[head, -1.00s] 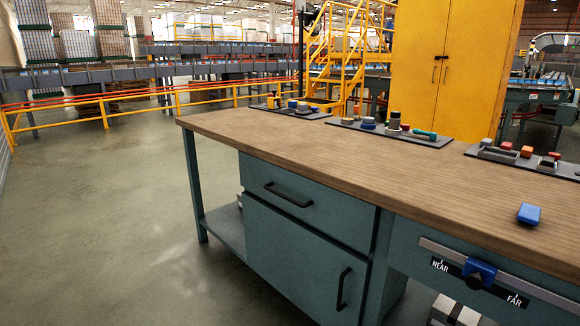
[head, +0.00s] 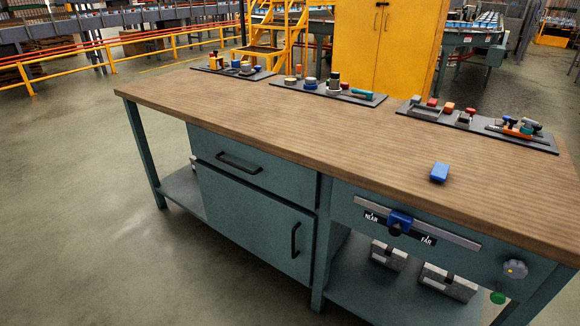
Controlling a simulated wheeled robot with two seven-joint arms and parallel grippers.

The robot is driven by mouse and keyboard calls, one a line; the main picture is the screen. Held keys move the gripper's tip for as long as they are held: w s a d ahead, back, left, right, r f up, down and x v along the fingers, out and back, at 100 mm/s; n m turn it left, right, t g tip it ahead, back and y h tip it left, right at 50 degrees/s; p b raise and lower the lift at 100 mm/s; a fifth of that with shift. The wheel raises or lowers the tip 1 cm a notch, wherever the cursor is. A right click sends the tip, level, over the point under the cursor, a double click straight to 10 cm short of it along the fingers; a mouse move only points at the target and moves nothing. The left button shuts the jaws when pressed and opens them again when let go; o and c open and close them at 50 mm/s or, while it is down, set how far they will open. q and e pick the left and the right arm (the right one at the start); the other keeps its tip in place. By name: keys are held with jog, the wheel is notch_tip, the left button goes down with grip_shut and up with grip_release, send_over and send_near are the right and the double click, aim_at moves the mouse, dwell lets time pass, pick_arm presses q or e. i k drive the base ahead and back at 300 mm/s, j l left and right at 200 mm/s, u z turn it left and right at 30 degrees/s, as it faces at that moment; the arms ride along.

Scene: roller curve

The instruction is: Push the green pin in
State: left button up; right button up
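A small round green piece (head: 498,297), which looks like the green pin, shows low at the front right of the workbench. It sits just below a pale grey knob (head: 515,269) on the bench's front panel. How far it sticks out cannot be told from here. Neither of my grippers is in the head view.
Panels with small parts line the back edge. The floor (head: 70,220) at left is clear.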

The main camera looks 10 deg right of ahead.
aim_at(497, 297)
jog(key=z, duration=2.05)
